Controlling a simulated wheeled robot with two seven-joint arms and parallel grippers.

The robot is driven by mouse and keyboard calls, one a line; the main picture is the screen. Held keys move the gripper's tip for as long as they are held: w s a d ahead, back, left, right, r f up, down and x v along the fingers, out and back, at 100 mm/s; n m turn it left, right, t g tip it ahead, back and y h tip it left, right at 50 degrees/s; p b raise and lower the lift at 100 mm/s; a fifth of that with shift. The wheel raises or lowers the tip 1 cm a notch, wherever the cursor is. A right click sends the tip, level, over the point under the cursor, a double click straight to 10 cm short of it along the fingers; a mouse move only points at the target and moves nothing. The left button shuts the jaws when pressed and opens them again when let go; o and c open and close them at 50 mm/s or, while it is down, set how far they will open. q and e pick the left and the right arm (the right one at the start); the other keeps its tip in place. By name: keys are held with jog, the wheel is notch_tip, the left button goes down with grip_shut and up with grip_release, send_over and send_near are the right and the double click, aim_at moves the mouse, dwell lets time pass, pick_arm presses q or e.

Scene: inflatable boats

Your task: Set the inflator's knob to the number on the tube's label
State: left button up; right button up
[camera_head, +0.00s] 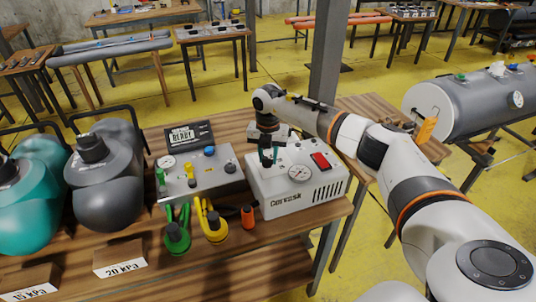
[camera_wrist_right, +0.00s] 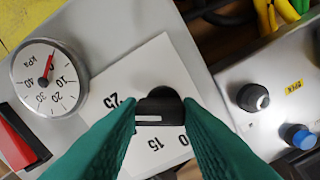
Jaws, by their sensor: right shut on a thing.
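The inflator (camera_head: 277,205) is a white box marked Gervask on the wooden table. Its black knob (camera_wrist_right: 160,104) sits on a white dial plate (camera_wrist_right: 157,58) in the wrist view. The numbers 25 and 15 show, and part of another; my fingers hide some of the scale. A white mark shows on the knob, but I cannot tell which number it meets. My right gripper (camera_wrist_right: 160,125) is shut on the knob with its teal fingers; in the head view it is above the inflator. A grey tube (camera_head: 104,180) stands behind a label reading 20 kPa (camera_head: 120,256). My left gripper is out of view.
A teal tube (camera_head: 32,190) has a label reading 15 kPa (camera_head: 31,283). A grey control box (camera_head: 202,184) with a READY display (camera_head: 181,135) stands left of the inflator. The inflator's gauge (camera_wrist_right: 48,77) has its red needle near 0. A red switch (camera_head: 320,161) is beside it.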

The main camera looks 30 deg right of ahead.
aim_at(268, 157)
jog(key=shift+r, duration=0.1)
jog(key=o, duration=1)
notch_tip(268, 157, up, 12)
jog(key=b, duration=0.2)
jog(key=shift+b, duration=0.4)
